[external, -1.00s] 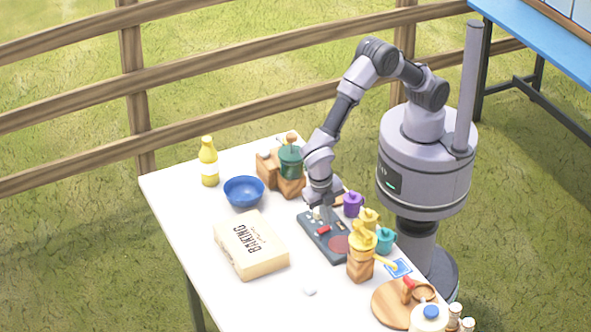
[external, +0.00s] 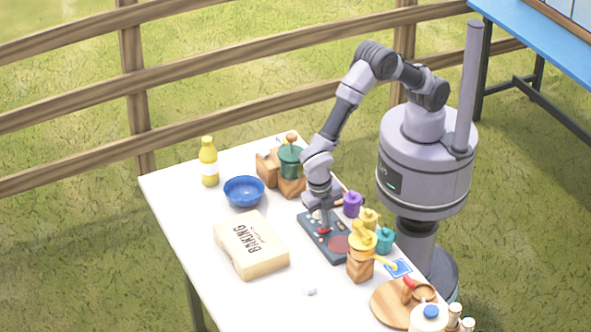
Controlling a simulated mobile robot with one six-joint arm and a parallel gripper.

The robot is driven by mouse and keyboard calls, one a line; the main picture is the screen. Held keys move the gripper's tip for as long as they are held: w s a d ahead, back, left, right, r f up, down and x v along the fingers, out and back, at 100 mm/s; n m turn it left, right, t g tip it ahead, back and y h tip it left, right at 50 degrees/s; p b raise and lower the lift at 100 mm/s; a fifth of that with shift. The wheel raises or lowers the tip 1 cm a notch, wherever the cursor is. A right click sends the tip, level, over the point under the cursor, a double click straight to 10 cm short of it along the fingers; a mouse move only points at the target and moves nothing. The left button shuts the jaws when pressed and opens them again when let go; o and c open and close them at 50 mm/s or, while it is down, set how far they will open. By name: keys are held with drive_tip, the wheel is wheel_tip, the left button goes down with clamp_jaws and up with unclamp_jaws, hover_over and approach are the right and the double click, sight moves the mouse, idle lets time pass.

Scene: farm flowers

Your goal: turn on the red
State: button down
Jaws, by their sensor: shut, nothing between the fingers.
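A dark grey panel (external: 318,244) lies on the white table and carries a red switch (external: 323,231), a dull red round disc (external: 338,244) and some small pale parts. My gripper (external: 323,222) is shut and empty, pointing down over the panel right at the red switch. The fingertips partly cover the switch; I cannot tell whether they touch it or which way it is set.
Purple (external: 352,204), yellow and teal mugs stand right of the panel. A yellow-topped wooden block (external: 360,262) stands in front. A baking box (external: 250,246) and blue bowl (external: 244,191) are to the left, a green container (external: 291,161) behind. The front left table is mostly clear.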

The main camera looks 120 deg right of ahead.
drive_tip(key=shift+w+r, duration=0.1)
drive_tip(key=shift+w, duration=0.35)
drive_tip(key=shift+r+p, duration=0.25)
drive_tip(key=shift+p, duration=0.2)
wheel_tip(320, 180, up, 13)
drive_tip(key=s+p, duration=0.2)
drive_tip(key=p, duration=0.4)
drive_tip(key=shift+r, duration=0.15)
drive_tip(key=shift+s, duration=0.1)
